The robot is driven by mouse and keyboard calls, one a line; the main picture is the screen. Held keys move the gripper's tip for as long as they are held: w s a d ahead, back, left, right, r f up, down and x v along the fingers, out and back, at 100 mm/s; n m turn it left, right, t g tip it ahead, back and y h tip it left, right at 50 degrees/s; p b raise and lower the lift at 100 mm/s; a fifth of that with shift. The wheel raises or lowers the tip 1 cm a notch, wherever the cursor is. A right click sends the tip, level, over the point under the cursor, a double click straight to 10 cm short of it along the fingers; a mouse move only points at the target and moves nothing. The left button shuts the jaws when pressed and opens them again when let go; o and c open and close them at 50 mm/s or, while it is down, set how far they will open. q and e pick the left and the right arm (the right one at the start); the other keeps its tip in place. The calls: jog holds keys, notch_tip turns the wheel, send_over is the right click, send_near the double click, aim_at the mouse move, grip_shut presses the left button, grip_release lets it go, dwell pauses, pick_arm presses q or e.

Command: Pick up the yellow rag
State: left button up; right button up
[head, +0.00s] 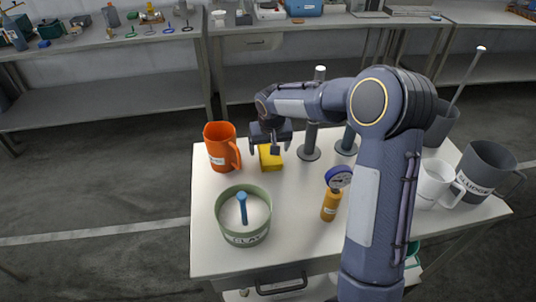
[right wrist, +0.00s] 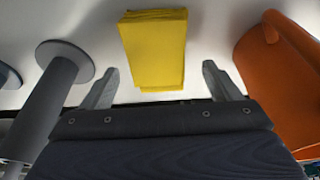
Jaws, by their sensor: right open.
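The yellow rag (head: 270,158) is a folded block lying on the white table, just right of the orange jug in the head view. In the right wrist view the rag (right wrist: 155,48) lies beyond and between the fingertips, with a gap on both sides. My right gripper (head: 270,149) is open above the rag's far end, and its fingers also show in the right wrist view (right wrist: 158,85). The gripper hides part of the rag in the head view. My left gripper is not in view.
The orange jug (head: 219,148) stands close left of the rag, and a grey post on a round base (head: 309,153) stands close right. A green bowl labelled CLAY (head: 243,228), an orange bottle with a gauge (head: 330,206) and a white mug (head: 433,186) are also on the table (head: 208,257).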

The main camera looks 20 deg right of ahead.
jog(key=shift+x, duration=1)
jog(key=shift+c, duration=0.3)
jog(key=c, duration=1)
jog(key=shift+r, duration=0.1)
jog(key=shift+r, duration=0.4)
notch_tip(320, 180, up, 2)
jog(key=shift+r, duration=0.2)
jog(key=s+r, duration=0.2)
jog(key=s+a+r+b, duration=0.1)
jog(key=s+r, duration=0.1)
jog(key=r, duration=0.1)
jog(key=shift+s+r, duration=0.15)
jog(key=shift+s, duration=0.05)
jog(key=s+r, duration=0.1)
jog(key=s, duration=0.2)
jog(key=s+a+r, duration=0.1)
jog(key=s+r, duration=0.1)
jog(key=s, duration=0.1)
jog(key=s+a+r+b, duration=0.1)
jog(key=s, duration=0.2)
jog(key=shift+s+a+r, duration=0.1)
jog(key=shift+a+r, duration=0.1)
jog(key=shift+a, duration=0.05)
